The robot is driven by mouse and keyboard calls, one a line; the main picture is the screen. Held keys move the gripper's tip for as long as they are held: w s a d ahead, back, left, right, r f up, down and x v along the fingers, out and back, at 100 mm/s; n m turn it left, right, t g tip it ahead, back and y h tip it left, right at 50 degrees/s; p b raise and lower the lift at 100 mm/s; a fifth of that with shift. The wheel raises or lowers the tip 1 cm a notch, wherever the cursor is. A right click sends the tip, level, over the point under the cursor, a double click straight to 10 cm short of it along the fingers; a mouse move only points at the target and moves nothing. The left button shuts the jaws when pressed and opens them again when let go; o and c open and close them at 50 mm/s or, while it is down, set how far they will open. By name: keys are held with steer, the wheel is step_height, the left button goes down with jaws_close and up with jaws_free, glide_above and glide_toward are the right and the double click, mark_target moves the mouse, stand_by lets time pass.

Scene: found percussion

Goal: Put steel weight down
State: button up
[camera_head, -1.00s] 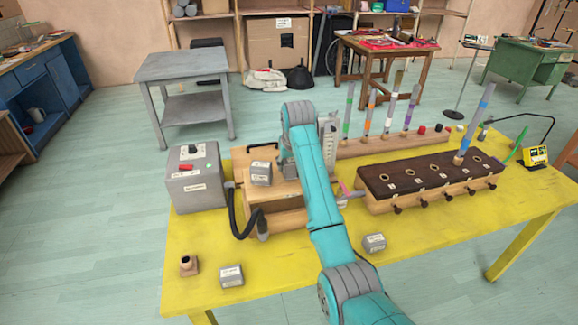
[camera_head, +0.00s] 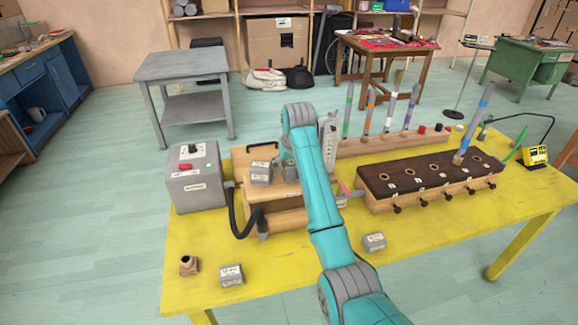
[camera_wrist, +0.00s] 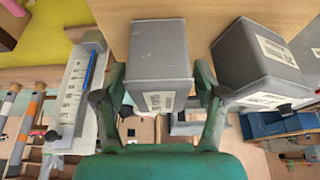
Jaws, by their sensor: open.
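One grey steel weight with a white label (camera_wrist: 158,50) stands on the wooden board between my gripper's fingers (camera_wrist: 160,85) in the wrist view. The fingers are open, one on each side of it, close to its faces. In the head view this weight (camera_head: 289,170) is partly hidden behind my arm. A second steel weight (camera_head: 261,173) stands just left of it on the wooden box top (camera_head: 243,160), and shows on the right in the wrist view (camera_wrist: 262,62). The two weights are apart at the near side.
Two more weights lie on the yellow table, at front left (camera_head: 231,275) and front middle (camera_head: 374,242). A grey control box (camera_head: 195,178) with a black hose (camera_head: 238,215) stands left. A dark wooden block with holes (camera_head: 430,172) stands right. The front table is mostly clear.

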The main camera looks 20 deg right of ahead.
steer(key=v, duration=1.1)
steer(key=shift+s+r, duration=0.2)
steer(key=shift+r, duration=0.05)
